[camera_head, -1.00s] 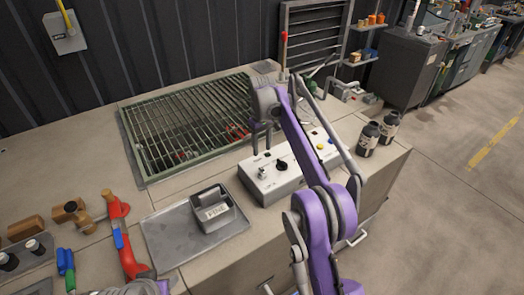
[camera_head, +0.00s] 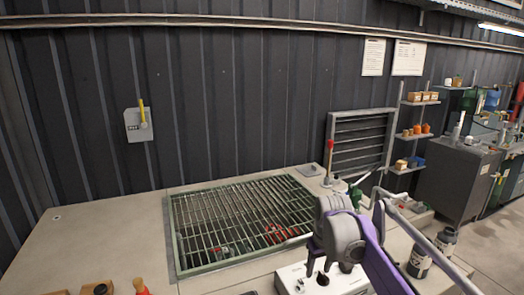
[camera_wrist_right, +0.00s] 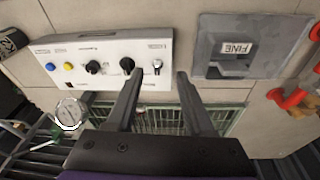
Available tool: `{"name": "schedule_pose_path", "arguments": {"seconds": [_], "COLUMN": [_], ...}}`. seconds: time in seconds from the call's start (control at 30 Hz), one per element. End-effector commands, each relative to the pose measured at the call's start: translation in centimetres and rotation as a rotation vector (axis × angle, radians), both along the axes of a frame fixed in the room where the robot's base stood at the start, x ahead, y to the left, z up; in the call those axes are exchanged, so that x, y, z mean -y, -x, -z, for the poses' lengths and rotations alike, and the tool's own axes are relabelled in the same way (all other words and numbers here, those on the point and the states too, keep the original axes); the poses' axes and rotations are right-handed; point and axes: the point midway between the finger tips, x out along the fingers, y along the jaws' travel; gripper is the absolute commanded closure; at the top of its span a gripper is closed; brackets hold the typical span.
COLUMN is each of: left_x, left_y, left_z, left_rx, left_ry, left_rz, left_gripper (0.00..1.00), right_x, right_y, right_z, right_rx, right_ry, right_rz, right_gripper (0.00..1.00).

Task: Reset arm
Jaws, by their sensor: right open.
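My right arm reaches in from the lower right in the head view, purple and grey. My right gripper (camera_head: 318,256) hangs over the white control box (camera_head: 290,279), partly hidden by its own wrist. In the right wrist view its two dark fingers (camera_wrist_right: 158,78) are apart with nothing between them. The control box (camera_wrist_right: 100,48) there shows black knobs, a small switch, and yellow and blue buttons, just beyond the fingertips. My left gripper does not show.
A green-framed grating (camera_head: 240,222) is set into the bench behind the box. Dark bottles (camera_head: 443,243) stand at right. A grey holder marked FINE (camera_wrist_right: 235,47) sits beside the box in the wrist view. A yellow-handled wall switch (camera_head: 138,125) is on the back wall.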

Motion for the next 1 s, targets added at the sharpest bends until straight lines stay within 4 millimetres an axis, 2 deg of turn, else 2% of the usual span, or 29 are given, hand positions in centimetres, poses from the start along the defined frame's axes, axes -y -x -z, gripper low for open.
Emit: {"name": "schedule_pose_path", "arguments": {"seconds": [0.03,0.27,0.47,0.6,0.7,0.8,1.0], "left_x": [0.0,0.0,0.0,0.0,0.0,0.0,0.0], "left_y": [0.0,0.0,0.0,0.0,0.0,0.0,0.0], "left_z": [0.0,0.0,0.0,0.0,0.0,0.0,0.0], "left_rx": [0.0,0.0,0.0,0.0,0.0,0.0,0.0], "left_ry": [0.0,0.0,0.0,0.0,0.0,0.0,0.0], "left_rz": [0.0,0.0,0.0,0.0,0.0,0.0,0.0], "left_gripper": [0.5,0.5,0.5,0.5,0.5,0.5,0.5], "right_x": [0.2,1.0,1.5,1.8,2.0,2.1,2.1], "right_y": [1.9,9.9,17.0,21.7,24.3,26.0,27.3], "right_z": [-0.3,0.4,3.0,5.8,7.9,9.4,10.7], "right_rx": [0.02,0.117,0.202,0.258,0.292,0.316,0.335], "right_ry": [-0.003,-0.023,-0.045,-0.06,-0.071,-0.078,-0.085], "right_rz": [0.015,0.087,0.148,0.188,0.211,0.227,0.241], "right_gripper": [0.47,0.47,0.47,0.47,0.47,0.47,0.47]}}
